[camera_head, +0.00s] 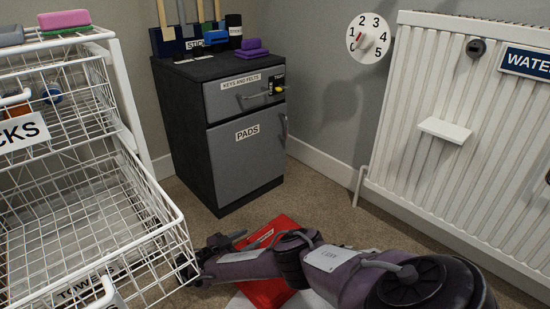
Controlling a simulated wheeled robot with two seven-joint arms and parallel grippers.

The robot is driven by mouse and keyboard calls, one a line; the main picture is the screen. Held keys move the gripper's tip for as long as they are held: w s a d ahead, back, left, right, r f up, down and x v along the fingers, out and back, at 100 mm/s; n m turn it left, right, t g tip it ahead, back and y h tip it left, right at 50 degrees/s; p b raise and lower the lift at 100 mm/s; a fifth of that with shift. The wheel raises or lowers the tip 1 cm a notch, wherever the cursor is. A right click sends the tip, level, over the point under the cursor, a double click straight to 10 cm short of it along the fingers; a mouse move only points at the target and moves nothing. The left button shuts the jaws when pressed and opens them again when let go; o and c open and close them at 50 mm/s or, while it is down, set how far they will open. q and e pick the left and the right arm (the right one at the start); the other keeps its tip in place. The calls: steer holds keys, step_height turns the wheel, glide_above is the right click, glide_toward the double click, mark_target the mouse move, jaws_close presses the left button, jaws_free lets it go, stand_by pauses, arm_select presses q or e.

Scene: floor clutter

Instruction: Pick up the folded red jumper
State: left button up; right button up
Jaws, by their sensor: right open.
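The folded red jumper (266,293) lies low on the floor at the bottom middle of the head view. My right arm crosses in front of it and hides much of it; red shows above and below the arm. My right gripper (187,265) is at the arm's left end, left of the jumper in the picture and beside the wire rack. It is open, with nothing seen between its fingers. I cannot tell its height above the floor. My left gripper is out of view.
A white wire basket rack (120,205) stands close on the left. A grey cabinet (245,150) is behind, with purple items (252,48) on top. A white radiator (440,130) with a small shelf (445,130) lines the right wall. Carpet (320,200) is clear before the cabinet.

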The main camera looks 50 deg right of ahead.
mark_target(255, 236)
steer(key=d, duration=0.1)
steer(key=d+f+b, duration=0.1)
steer(key=shift+s+d+b, duration=0.2)
steer(key=shift+d+b, duration=0.1)
steer(key=shift+d, duration=0.05)
steer(key=shift+d+r, duration=0.1)
steer(key=shift+d, duration=0.4)
jaws_close()
steer(key=shift+r, duration=0.1)
stand_by(0.6)
